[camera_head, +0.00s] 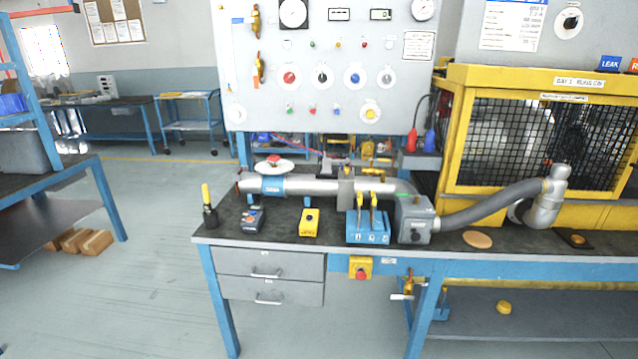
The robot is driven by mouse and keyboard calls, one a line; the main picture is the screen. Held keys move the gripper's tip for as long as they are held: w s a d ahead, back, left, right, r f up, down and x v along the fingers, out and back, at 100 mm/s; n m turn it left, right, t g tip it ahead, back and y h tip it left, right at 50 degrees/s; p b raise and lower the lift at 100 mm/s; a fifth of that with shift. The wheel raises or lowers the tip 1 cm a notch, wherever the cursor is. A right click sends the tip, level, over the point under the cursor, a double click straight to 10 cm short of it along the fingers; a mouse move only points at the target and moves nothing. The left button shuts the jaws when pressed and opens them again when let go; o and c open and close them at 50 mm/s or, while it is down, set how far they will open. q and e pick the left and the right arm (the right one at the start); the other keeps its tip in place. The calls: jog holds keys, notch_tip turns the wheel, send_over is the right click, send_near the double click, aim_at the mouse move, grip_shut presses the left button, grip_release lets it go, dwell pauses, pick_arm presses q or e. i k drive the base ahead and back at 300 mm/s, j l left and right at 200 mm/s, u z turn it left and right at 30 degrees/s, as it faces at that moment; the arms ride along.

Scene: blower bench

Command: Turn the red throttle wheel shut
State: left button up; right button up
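A steel pipe (315,187) with a blue band lies along the back of the bench. Above its left end is a pale round disc (258,166) with a small red part (274,158) on top, which looks like the red throttle wheel. It is small, and I cannot tell how far it is turned. A red knob (290,77) also sits on the upright panel. Neither of my grippers is in view.
The bench top (281,226) holds a yellow-handled tool (208,208), a dark blue meter (251,221), a yellow box (310,222) and a blue lever block (368,228). A grey hose (497,204) runs to the yellow cage (451,125).

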aim_at(273, 158)
jog(key=i+l, duration=0.15)
jog(key=i, duration=0.25)
jog(key=i+l, duration=0.15)
jog(key=i, duration=0.25)
jog(key=i+l+u, duration=0.1)
jog(key=i, duration=0.3)
